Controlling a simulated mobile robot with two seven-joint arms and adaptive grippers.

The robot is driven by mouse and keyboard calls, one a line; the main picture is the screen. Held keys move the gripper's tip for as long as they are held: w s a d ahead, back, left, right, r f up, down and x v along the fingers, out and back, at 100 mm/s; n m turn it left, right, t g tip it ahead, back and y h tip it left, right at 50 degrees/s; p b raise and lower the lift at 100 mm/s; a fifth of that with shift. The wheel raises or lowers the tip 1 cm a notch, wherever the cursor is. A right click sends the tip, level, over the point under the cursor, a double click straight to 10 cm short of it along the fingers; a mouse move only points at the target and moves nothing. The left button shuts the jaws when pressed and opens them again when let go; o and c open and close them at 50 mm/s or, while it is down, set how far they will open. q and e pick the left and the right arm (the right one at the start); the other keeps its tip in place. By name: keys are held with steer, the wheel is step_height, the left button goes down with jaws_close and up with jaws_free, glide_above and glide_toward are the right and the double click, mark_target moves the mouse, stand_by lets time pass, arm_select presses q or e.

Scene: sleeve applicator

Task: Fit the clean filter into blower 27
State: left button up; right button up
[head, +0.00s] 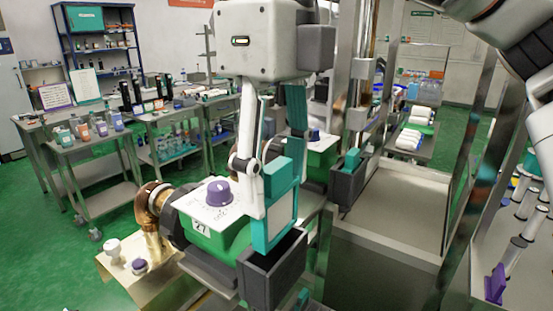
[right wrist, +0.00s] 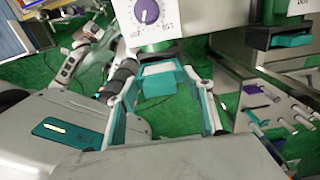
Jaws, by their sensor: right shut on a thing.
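Blower 27 (head: 227,238) is green, with a white panel, a "27" label and a purple knob (head: 218,192); its dial (right wrist: 148,11) shows at the top of the right wrist view. A dark open-topped housing (head: 270,275) is at its right side. My right gripper (head: 275,185) is shut on a teal-framed filter with a pale face (head: 282,215), held upright at the housing's mouth. The filter (right wrist: 158,82) also shows between the fingers in the right wrist view. I cannot tell whether its lower edge is inside the housing. My left gripper is not in view.
A second green blower (head: 322,153) stands behind, with a dark housing holding a teal part (head: 351,160). A brass pipe (head: 150,205) is left of blower 27. Metal posts and a steel tray (head: 400,205) are to the right. Carts with bottles (head: 88,140) stand at back left.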

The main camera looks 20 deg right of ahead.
mark_target(276, 233)
steer(key=shift+f+b, duration=0.7)
steer(key=shift+f, duration=0.7)
steer(key=shift+f+b, duration=0.4)
steer(key=shift+f, duration=0.25)
steer(key=shift+f+b, duration=0.7)
steer(key=shift+f, duration=0.45)
steer(key=shift+f+b, duration=0.45)
steer(key=shift+f, duration=0.4)
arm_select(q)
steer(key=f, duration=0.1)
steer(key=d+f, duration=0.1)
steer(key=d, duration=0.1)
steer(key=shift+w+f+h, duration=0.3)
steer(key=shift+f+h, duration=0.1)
arm_select(e)
steer(key=shift+s+f, duration=0.1)
steer(key=shift+f, duration=0.25)
steer(key=o, duration=1.2)
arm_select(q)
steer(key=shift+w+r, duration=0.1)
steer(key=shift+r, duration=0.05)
